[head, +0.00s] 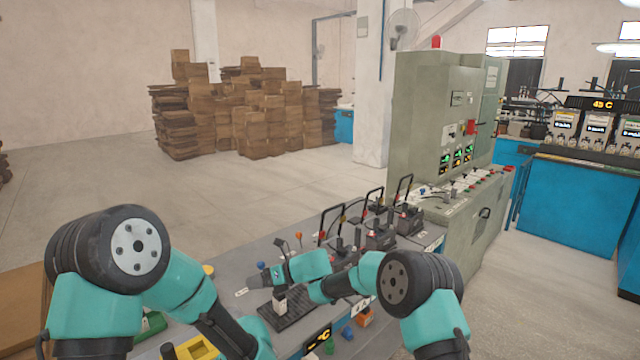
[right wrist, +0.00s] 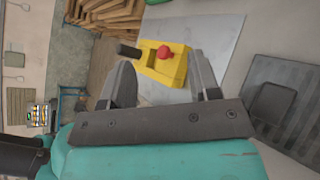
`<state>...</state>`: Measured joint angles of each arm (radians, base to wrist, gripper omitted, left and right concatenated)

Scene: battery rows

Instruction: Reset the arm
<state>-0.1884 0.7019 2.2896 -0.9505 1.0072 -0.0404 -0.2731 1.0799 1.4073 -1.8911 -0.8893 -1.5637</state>
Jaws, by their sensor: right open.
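My right gripper (head: 256,281) reaches left over the grey workbench (head: 240,265) in the head view, and its tips are small there. In the right wrist view its two dark fingers (right wrist: 163,84) stand wide apart with nothing held. A yellow box with a red button (right wrist: 164,62) shows beyond and between the fingers, apart from them. My left arm comes in from the left and bends down past the bottom edge; its gripper is out of the picture.
A dark ribbed plate (head: 290,318) with a small block (head: 280,303) lies beneath the right arm. Several lever presses (head: 380,233) stand behind it. A grey control cabinet (head: 425,120) rises at the right. Stacked brown cartons (head: 262,120) stand far back on open floor.

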